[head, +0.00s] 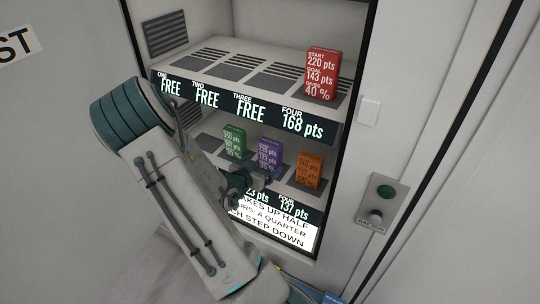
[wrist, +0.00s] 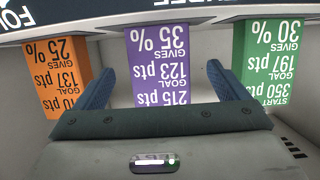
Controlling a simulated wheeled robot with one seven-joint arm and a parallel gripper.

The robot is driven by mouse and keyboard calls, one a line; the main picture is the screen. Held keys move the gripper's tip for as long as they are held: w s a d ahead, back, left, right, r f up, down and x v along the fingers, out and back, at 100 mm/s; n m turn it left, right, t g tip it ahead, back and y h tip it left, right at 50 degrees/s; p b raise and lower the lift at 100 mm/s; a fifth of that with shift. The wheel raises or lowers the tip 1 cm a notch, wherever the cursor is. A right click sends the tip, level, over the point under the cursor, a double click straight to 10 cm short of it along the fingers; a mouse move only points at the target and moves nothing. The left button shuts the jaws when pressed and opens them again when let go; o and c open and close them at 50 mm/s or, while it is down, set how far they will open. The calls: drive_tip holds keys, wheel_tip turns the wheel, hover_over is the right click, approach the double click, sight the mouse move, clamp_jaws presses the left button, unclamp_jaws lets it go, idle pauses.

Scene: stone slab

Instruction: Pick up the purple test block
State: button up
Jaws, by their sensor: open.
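The purple test block (head: 269,151) stands upright on the lower shelf of the cabinet, between a green block (head: 234,141) and an orange block (head: 308,169). In the wrist view the purple block (wrist: 158,62) appears upside down, its label reading 215 pts, goal 123 pts, gives 35 %. My gripper (wrist: 159,72) is open, its two blue fingers spread to either side of the purple block with gaps. I cannot tell how far the fingers reach along its sides. In the head view my gripper (head: 256,180) is just in front of the block and partly hidden by my arm.
In the wrist view the orange block (wrist: 57,75) and green block (wrist: 268,62) stand close outside the fingers. A red block (head: 321,75) stands on the upper shelf (head: 225,72).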

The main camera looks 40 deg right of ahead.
sight(268, 159)
drive_tip(key=shift+r+p+x, duration=0.15)
drive_tip(key=shift+p+x, duration=0.25)
drive_tip(key=shift+x, duration=1.1)
drive_tip(key=shift+r+p+x, duration=0.15)
drive_tip(key=shift+p+x, duration=0.2)
drive_tip(key=shift+x, duration=1.15)
drive_tip(key=shift+s, duration=0.1)
drive_tip(key=shift+c, duration=0.3)
drive_tip(key=c, duration=1.3)
drive_tip(key=shift+r, duration=0.1)
